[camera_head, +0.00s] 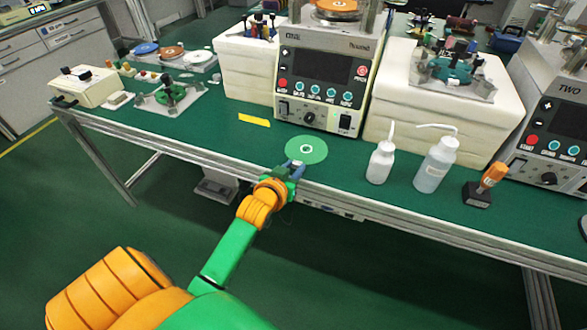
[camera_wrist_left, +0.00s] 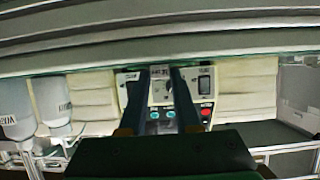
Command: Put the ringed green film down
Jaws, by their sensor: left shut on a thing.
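The ringed green film (camera_head: 306,150) is a pale green disc with a small light ring and dark centre. In the head view it lies level over the green bench top, in front of the middle machine. My left gripper (camera_head: 297,164) is shut on the film's near rim, at the bench's front edge. I cannot tell whether the film touches the bench. In the left wrist view the two fingers (camera_wrist_left: 160,75) stand before the machine panel, and the film cannot be made out there. My right gripper is not in view.
The middle machine (camera_head: 325,88) stands behind the film. A yellow strip (camera_head: 254,121) lies to the left. A white bottle (camera_head: 381,161), a clear bottle (camera_head: 434,168) and an orange-handled tool on a dark base (camera_head: 478,194) stand to the right. Bare bench top lies left of the film.

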